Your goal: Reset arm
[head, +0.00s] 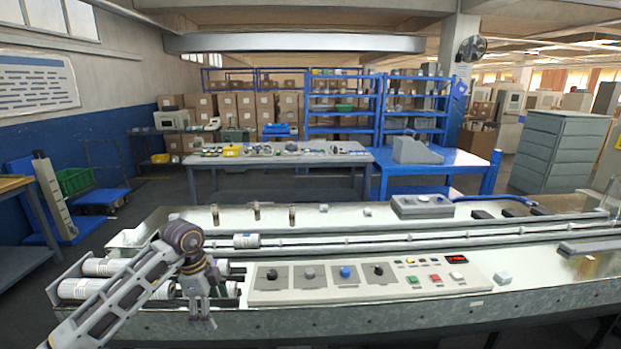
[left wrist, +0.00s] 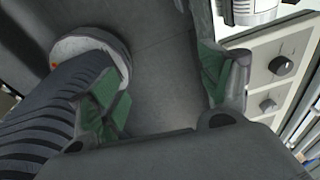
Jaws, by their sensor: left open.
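My left arm comes in from the lower left in the head view and bends at a dark elbow-like joint. My left gripper (head: 202,308) hangs down at the front edge of the wrapper machine, just left of the control panel (head: 365,281). In the left wrist view the two green-padded fingers (left wrist: 166,85) stand well apart with nothing between them, and the grey floor shows through the gap. The panel with dark knobs (left wrist: 267,106) is to the right of the fingers. My right gripper is in neither view.
White rolls (head: 88,289) lie at the machine's left end, close to my left forearm. The panel carries knobs, coloured buttons and a red display (head: 457,258). A long rail (head: 370,238) runs across the machine. A grey table (head: 280,159) with small items stands behind.

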